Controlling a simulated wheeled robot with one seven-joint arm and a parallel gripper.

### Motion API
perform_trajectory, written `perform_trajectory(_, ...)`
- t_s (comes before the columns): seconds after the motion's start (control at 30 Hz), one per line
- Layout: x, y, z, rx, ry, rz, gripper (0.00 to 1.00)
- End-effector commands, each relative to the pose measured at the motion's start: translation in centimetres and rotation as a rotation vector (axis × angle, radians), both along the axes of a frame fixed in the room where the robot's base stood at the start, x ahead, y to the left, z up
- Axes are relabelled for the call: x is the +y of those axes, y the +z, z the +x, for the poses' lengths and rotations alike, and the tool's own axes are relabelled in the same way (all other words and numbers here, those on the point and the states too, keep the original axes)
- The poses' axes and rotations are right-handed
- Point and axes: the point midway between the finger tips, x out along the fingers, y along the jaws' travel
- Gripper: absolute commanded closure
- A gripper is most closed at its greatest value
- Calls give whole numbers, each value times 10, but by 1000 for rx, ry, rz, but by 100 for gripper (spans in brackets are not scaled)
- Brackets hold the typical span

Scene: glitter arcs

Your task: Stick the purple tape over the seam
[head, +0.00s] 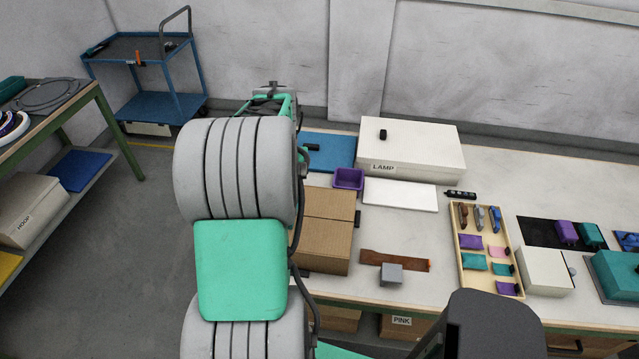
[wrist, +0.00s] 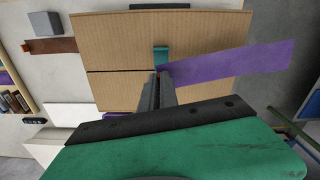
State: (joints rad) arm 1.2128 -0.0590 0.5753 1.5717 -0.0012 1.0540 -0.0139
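A cardboard box (head: 326,232) stands on the workbench, partly hidden by my arm in the head view. In the wrist view its top (wrist: 120,45) fills the middle, with a dark seam (wrist: 115,72) between two flaps. The purple tape (wrist: 235,62) is a flat strip running right from my fingertips, past the box's right edge. My gripper (wrist: 160,76) is over the seam with its fingers close together on the tape's left end. A small teal piece (wrist: 160,55) shows just beyond the fingertips; I cannot tell what it belongs to. The head view hides my gripper and the tape.
A purple bin (head: 348,179) and a white board (head: 400,195) are behind the box. A grey block (head: 391,274) and a brown strip (head: 380,259) lie to its right. A wooden tray (head: 468,276) with several small items is farther right. A LAMP box (head: 420,145) stands behind.

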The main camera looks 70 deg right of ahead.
Motion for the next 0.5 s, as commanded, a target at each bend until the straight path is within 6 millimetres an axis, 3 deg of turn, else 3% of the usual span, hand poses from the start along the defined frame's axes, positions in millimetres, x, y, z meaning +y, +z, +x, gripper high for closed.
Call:
perform_trajectory(0.03,-12,2,-27,1,-65,2,100)
perform_trajectory(0.1,-22,1,-55,0,-131,1,100)
perform_trajectory(0.2,-30,-1,-81,0,-189,0,100)
perform_trajectory(0.3,-33,-3,-91,0,-213,0,100)
perform_trajectory(0.5,-33,-16,-91,0,-213,0,100)
